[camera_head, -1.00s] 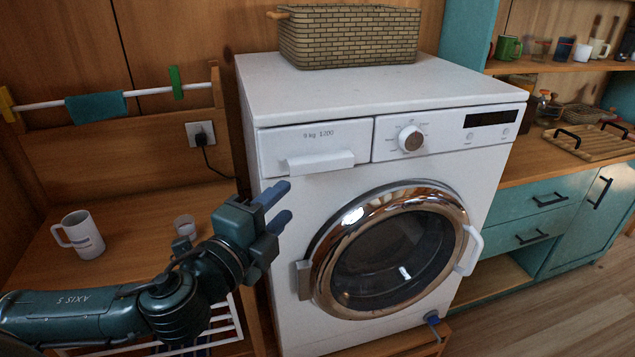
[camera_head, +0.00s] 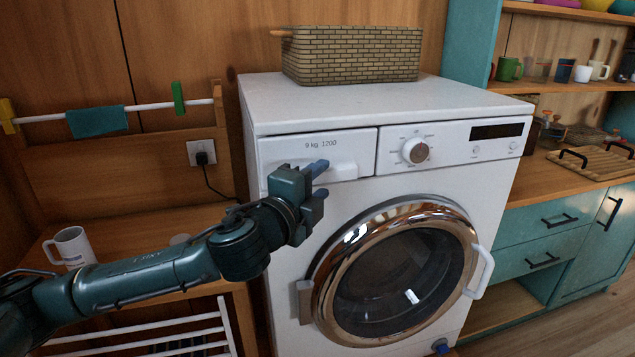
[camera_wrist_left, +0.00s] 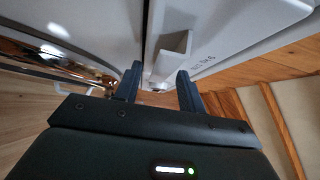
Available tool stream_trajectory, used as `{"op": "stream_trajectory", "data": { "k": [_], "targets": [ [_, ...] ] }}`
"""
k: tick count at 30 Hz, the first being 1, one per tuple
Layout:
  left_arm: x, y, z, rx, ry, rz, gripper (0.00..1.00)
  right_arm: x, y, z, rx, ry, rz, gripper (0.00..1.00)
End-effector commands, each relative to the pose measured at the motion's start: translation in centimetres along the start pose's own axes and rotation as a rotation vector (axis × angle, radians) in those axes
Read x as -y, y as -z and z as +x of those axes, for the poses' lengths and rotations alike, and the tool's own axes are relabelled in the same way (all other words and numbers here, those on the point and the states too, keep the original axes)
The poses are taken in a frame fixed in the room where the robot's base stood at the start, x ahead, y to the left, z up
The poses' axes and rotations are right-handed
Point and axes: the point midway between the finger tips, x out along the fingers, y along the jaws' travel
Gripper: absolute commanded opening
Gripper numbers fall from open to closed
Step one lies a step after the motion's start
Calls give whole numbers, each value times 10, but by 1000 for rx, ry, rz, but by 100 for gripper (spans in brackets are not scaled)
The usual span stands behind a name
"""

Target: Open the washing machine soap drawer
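The white washing machine (camera_head: 380,100) stands in the middle of the head view. Its soap drawer (camera_head: 285,149), marked "9 kg 1200", is at the upper left of its front and looks shut. The drawer's protruding handle (camera_head: 343,170) is partly hidden by my left gripper (camera_head: 322,180). That gripper is just in front of the handle, its fingers apart. In the left wrist view the open fingers (camera_wrist_left: 160,82) point at the machine, and the handle (camera_wrist_left: 172,58) shows ahead in the gap between them. I cannot tell whether they touch it. My right gripper is not in view.
The round chrome-rimmed door (camera_head: 395,265) is shut below the drawer. A wicker basket (camera_head: 350,55) sits on top. A mug (camera_head: 72,247) stands on the wooden shelf at left, above a white rack (camera_head: 150,340). Teal cabinets (camera_head: 545,225) stand at right.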

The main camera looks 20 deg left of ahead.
Motion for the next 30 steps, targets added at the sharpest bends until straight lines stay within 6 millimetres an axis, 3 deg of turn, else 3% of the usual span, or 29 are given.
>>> {"op": "stream_trajectory", "data": {
  "k": [7, 21, 30],
  "targets": [
    [0, 0, 0, -1, 0, 0, 38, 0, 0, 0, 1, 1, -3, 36],
    [-2, 0, 0, 0, -3, 0, 0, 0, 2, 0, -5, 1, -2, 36],
    [-3, 0, 0, 0, -6, -1, 0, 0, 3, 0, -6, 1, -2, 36]
  ]
}}
